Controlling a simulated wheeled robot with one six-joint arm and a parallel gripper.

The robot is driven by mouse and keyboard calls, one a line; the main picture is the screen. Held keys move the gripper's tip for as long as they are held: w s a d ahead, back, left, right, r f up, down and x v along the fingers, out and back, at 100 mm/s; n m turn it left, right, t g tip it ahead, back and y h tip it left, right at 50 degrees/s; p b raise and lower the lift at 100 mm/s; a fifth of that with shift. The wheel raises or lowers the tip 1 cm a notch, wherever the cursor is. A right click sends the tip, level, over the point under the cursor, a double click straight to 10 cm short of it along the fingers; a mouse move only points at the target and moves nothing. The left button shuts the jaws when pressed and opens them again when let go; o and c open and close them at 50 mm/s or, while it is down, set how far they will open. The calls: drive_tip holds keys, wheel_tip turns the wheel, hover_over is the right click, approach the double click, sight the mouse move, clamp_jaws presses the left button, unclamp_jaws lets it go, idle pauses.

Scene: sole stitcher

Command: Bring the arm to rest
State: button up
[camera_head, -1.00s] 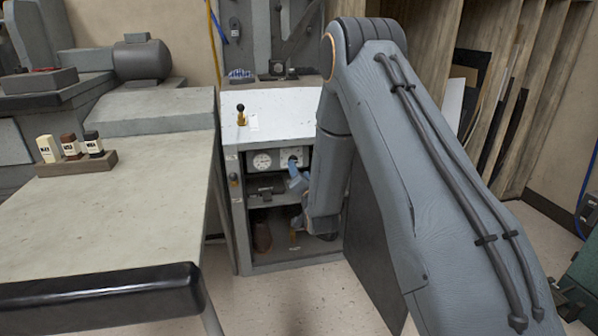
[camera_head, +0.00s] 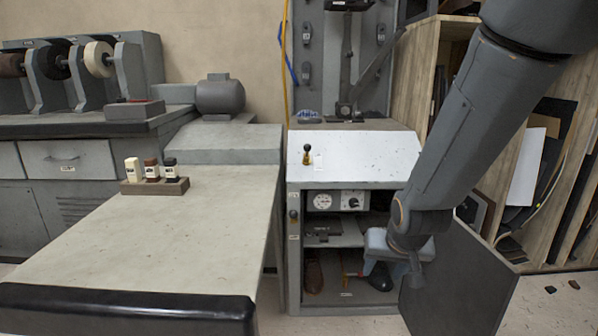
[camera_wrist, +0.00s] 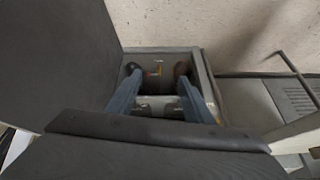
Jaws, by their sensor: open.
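My gripper (camera_head: 392,268) hangs at the end of my grey arm, in front of the open cabinet of the stitcher machine (camera_head: 362,172). In the wrist view its two blue-grey fingers (camera_wrist: 160,80) are spread apart, with nothing held between them. Past the fingertips are a dark shoe (camera_wrist: 133,68) and a brown shoe (camera_wrist: 181,68) in the cabinet's lower compartment. The brown shoe also shows in the head view (camera_head: 313,274); the dark one (camera_head: 380,276) is partly covered by my gripper.
The cabinet door (camera_head: 465,280) stands open at the right, close to my gripper. A workbench (camera_head: 150,235) at the left carries a wooden holder (camera_head: 155,186) with several small bottles. A wooden rack (camera_head: 450,60) with sheets stands behind my arm. A grinding machine (camera_head: 75,70) stands far left.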

drive_tip(key=s+n+g, duration=0.2)
drive_tip(key=s+g, duration=0.1)
drive_tip(key=s, duration=0.9)
drive_tip(key=s+a+r+n+g+y, duration=0.1)
drive_tip(key=s+a+r+n, duration=0.25)
drive_tip(key=s+a, duration=0.55)
drive_tip(key=s+a+r+n+g+y, duration=0.15)
drive_tip(key=s+a+r, duration=0.35)
drive_tip(key=a, duration=0.7)
drive_tip(key=d+r+m+h+p, duration=0.1)
drive_tip(key=d+r+m+p, duration=0.1)
drive_tip(key=d+r+p, duration=0.8)
drive_tip(key=s+d+r+m+h+p, duration=0.1)
drive_tip(key=d+r+m+p, duration=0.2)
drive_tip(key=d+r+p, duration=0.7)
wheel_tip(320, 180, up, 5)
drive_tip(key=p, duration=1.3)
drive_tip(key=shift+d+p, duration=0.3)
drive_tip(key=shift+r+h, duration=0.1)
drive_tip(key=shift+h, duration=0.15)
